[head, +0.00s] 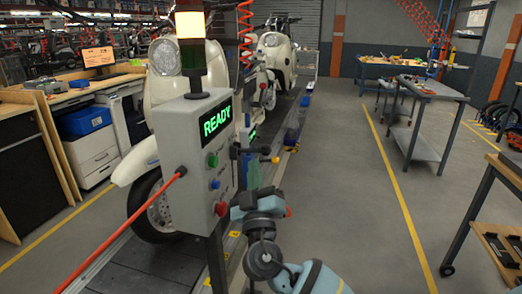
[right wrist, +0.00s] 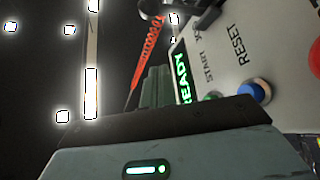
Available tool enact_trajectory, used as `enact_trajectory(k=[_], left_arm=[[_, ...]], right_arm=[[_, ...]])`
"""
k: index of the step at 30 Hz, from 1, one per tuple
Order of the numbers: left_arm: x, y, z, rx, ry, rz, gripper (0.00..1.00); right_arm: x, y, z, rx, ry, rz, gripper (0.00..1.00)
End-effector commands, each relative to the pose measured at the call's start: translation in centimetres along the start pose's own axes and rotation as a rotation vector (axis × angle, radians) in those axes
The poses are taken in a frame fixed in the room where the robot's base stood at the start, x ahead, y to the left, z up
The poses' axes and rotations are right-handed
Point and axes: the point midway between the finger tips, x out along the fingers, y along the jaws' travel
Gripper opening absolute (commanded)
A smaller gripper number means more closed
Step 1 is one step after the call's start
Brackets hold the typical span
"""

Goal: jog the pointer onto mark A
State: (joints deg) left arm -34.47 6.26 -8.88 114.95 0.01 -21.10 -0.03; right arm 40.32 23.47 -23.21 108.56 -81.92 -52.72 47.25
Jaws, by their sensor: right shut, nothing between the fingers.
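A grey control box (head: 192,160) stands on a post in the head view, its display reading READY in green. It carries a green button (head: 213,160), a blue button (head: 215,184) and a red button (head: 221,208). My right gripper (head: 253,178) is shut and empty, just right of the box. In the right wrist view its fingers (right wrist: 157,86) are together, with the box's face (right wrist: 265,50) beside them, marked START and RESET. I cannot make out the pointer or mark A. My left gripper is not in view.
The slat conveyor (head: 152,268) runs along the floor behind the box, carrying cream scooters (head: 160,105). A red cable (head: 120,232) runs from the box to the lower left. A grey table (head: 430,88) stands at the right. The floor between is clear.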

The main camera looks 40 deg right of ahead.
Motion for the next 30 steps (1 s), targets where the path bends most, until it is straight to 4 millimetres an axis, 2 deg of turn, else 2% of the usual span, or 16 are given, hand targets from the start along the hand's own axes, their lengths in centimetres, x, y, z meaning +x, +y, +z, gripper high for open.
enact_trajectory(k=[6,15,18,21,30], left_arm=[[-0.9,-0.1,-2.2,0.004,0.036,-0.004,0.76],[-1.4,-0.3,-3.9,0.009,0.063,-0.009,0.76],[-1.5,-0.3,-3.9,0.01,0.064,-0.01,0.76],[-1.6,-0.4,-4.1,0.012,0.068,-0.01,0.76],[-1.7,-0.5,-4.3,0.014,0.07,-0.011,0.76]], right_arm=[[4.3,0.6,-0.6,-0.001,0.006,0.009,0.0],[9.4,0.5,-0.5,-0.001,0.004,0.007,0.0],[8.3,0.2,1.5,-0.006,0.001,0.0,0.0],[7.9,0.2,2.6,-0.003,0.002,0.001,0.0],[7.4,0.1,3.7,0.0,0.002,0.0,0.0]])
